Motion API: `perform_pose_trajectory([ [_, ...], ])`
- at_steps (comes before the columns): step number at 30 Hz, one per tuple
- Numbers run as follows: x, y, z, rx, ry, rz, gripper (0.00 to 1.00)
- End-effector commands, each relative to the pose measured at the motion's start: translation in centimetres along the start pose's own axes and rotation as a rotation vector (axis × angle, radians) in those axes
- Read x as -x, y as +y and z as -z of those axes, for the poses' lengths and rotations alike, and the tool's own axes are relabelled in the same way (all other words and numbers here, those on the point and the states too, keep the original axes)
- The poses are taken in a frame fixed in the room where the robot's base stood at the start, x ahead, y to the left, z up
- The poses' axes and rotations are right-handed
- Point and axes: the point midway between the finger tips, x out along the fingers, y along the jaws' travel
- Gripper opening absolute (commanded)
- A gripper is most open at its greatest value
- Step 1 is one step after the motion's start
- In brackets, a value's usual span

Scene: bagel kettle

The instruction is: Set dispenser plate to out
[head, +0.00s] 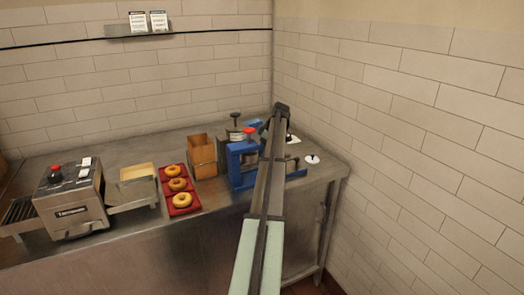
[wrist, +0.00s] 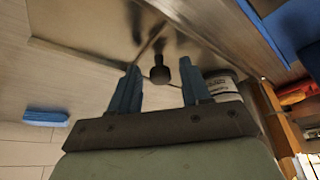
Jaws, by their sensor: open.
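The dispenser looks to be the blue-framed machine (head: 241,165) at the right end of the steel counter, though I cannot be sure. My arm crosses in front of its right side and hides part of it. In the wrist view, a dark knob (wrist: 158,76) on a thin stem shows between the fingers against a grey metal sheet (wrist: 95,45). I cannot tell whether that sheet is the dispenser plate. My gripper (wrist: 160,67) is open, its two blue fingers apart on either side of the knob in the picture, with nothing visibly held. In the head view it is small and dark (head: 281,108).
A red tray (head: 181,211) of bagels, a wooden box (head: 202,155) and a toaster (head: 70,205) stand to the left. A white disc with a black knob (head: 311,159) lies at right near the tiled wall. A labelled white container (wrist: 221,83) is beside the right finger.

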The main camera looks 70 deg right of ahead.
Motion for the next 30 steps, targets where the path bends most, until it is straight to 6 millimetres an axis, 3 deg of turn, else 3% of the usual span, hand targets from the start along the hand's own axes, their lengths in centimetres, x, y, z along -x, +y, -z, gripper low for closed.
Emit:
perform_pose_trajectory([
  [12, -0.69, 0.01, 0.00, 0.000, 0.000, -0.001, 0.47],
  [27, -0.67, 0.00, 0.00, 0.000, 0.000, 0.000, 0.00],
  [30, -0.67, 0.00, 0.00, 0.000, 0.000, 0.000, 0.00],
])
